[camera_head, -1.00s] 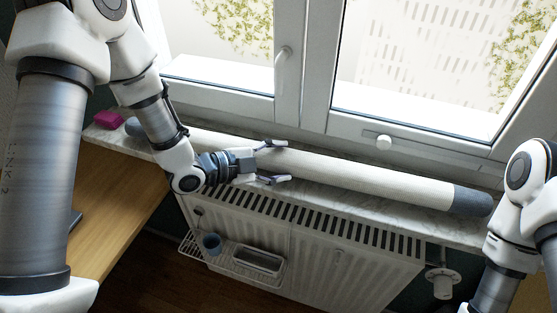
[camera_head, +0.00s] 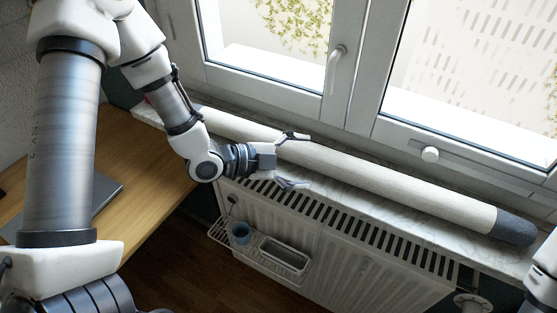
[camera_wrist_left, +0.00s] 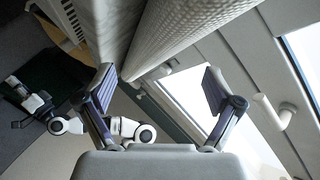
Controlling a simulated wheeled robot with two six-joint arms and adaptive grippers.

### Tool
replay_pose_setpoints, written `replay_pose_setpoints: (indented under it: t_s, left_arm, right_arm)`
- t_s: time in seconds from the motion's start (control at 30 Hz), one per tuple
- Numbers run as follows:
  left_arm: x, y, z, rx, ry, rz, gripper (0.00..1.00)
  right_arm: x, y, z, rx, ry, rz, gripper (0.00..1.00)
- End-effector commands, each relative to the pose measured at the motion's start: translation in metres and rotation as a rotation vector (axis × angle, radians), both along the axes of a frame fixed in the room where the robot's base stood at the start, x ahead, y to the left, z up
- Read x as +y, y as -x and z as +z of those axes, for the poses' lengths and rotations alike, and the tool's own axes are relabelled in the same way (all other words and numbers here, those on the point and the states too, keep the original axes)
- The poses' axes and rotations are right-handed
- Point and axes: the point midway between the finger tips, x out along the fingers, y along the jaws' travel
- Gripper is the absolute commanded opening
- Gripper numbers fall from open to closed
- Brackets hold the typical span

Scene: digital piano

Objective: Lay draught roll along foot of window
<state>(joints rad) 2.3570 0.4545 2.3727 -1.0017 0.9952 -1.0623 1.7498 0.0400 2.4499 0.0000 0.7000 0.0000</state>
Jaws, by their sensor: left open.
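The draught roll (camera_head: 385,187), a long pale ribbed tube with a dark grey end at right, lies along the marble sill (camera_head: 372,212) in front of the window (camera_head: 350,128). I cannot tell whether it touches the frame. My left gripper (camera_head: 296,160) is open at the roll's left half, its upper finger over the roll and its lower finger near the sill's front edge. In the left wrist view the roll (camera_wrist_left: 185,30) runs away beyond the open fingers (camera_wrist_left: 160,88). My right arm shows at lower right in the head view; its gripper is out of frame there and unclear in the wrist view.
A slotted white radiator (camera_head: 345,250) stands below the sill. A wooden desk (camera_head: 150,200) is at left.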

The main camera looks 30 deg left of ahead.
Motion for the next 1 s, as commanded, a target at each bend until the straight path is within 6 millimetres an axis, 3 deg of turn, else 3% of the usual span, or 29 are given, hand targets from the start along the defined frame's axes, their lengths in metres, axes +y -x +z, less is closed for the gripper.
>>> replay_pose_setpoints:
  t_s: [0.4,0.73,0.8,0.87,1.0]
  left_arm:
    - [0.044,0.042,0.024,-0.002,0.005,0.006,0.92]
    - [0.049,0.051,0.022,0.014,0.003,-0.001,0.92]
    - [0.048,0.054,0.006,0.107,0.015,0.026,0.92]
    - [0.047,0.059,-0.022,0.273,0.037,0.087,0.92]
    - [0.049,0.098,-0.121,0.821,0.085,0.414,0.92]
  right_arm:
    - [0.0,0.0,0.012,0.0,0.0,0.0,0.0]
    - [0.0,0.0,0.015,0.0,0.0,0.0,0.0]
    - [0.0,0.0,0.015,0.0,0.0,0.0,0.0]
    - [0.0,0.0,0.015,0.0,0.0,0.0,0.0]
    - [0.0,0.0,0.014,0.0,0.0,0.0,0.0]
